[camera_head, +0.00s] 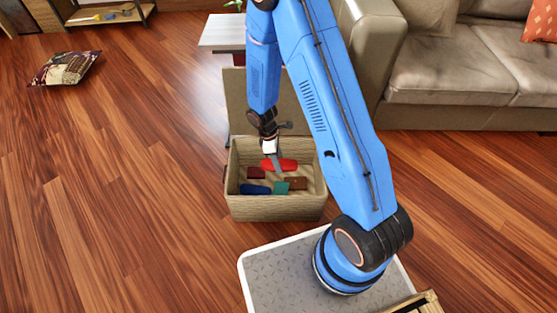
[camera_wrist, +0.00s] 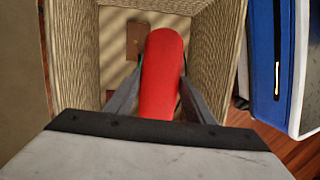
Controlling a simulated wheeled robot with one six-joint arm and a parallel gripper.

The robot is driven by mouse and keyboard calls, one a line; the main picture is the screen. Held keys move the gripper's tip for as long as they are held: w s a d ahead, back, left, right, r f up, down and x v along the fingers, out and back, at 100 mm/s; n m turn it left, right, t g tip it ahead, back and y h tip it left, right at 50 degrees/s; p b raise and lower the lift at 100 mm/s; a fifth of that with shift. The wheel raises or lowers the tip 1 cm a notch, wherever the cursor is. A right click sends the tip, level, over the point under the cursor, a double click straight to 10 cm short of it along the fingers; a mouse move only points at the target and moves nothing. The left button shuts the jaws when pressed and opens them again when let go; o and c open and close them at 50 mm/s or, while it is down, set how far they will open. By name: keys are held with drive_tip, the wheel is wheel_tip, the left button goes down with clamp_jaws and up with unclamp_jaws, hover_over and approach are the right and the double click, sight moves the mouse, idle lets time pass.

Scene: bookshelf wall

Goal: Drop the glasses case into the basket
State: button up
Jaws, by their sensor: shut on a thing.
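A red glasses case (camera_head: 282,165) is held in my gripper (camera_head: 272,160) over the woven basket (camera_head: 275,208). In the wrist view the red case (camera_wrist: 162,75) is an elongated rounded shape between the two grey fingers of my gripper (camera_wrist: 160,100), which press on its sides. The basket's woven walls (camera_wrist: 80,50) surround it in that view. The basket stands open on the floor. How high the case is above the basket's floor is hard to tell.
Several small items lie in the basket, including a blue one (camera_head: 256,189), a teal one (camera_head: 281,188) and a brown one (camera_wrist: 137,42). A grey sofa (camera_head: 450,75) stands at the right, a white side table (camera_head: 221,32) behind. The wooden floor at left is mostly clear.

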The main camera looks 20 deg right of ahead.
drive_tip(key=o, duration=1.2)
drive_tip(key=shift+c, duration=0.2)
drive_tip(key=v, duration=1.7)
drive_tip(key=shift+r, duration=0.15)
drive_tip(key=shift+w+a, duration=0.1)
drive_tip(key=shift+w, duration=0.05)
